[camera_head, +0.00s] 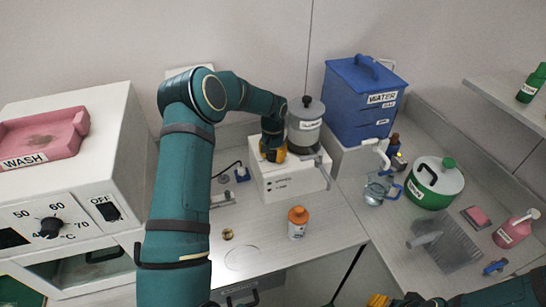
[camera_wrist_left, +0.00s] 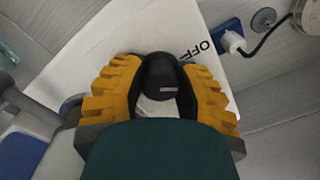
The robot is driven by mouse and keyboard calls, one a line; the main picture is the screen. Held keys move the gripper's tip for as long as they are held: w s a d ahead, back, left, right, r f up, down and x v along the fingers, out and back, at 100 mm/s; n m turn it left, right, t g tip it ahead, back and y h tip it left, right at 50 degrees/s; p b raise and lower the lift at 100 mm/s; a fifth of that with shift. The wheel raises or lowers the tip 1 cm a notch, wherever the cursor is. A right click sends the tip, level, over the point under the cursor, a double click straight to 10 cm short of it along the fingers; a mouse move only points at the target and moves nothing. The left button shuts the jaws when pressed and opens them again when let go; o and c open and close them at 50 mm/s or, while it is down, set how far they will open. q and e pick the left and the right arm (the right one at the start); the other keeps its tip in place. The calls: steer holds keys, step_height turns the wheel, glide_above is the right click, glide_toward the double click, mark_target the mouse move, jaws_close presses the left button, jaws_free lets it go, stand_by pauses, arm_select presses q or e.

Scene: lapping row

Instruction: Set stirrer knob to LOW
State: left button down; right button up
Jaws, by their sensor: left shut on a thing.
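The stirrer is a white box (camera_head: 285,186) on the bench, with a grey lidded vessel (camera_head: 304,130) on it. My left gripper (camera_head: 272,155) is at the box's top, left of the vessel, and hides the knob in the head view. In the left wrist view the black stirrer knob (camera_wrist_left: 160,76) sits between the yellow fingers of my left gripper (camera_wrist_left: 158,92), which are shut on it. The word OFF is printed beside the knob; no LOW mark is visible. My right gripper (camera_head: 378,300) shows only in part at the bottom edge; its opening is unclear.
An orange-capped bottle (camera_head: 298,223) stands in front of the stirrer. A blue WATER container (camera_head: 362,103) is behind right, and a green-and-white pot (camera_head: 434,184) is further right. A white oven-like unit (camera_head: 110,135) with a pink WASH tray (camera_head: 42,139) is at left.

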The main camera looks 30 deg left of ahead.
mark_target(273, 153)
arm_select(q)
steer(key=m, duration=0.5)
steer(key=shift+m+b, duration=0.3)
steer(key=shift+b, duration=0.05)
steer(key=m, duration=0.5)
steer(key=shift+m, duration=0.4)
steer(key=c, duration=0.6)
jaws_free()
step_height(273, 153, up, 12)
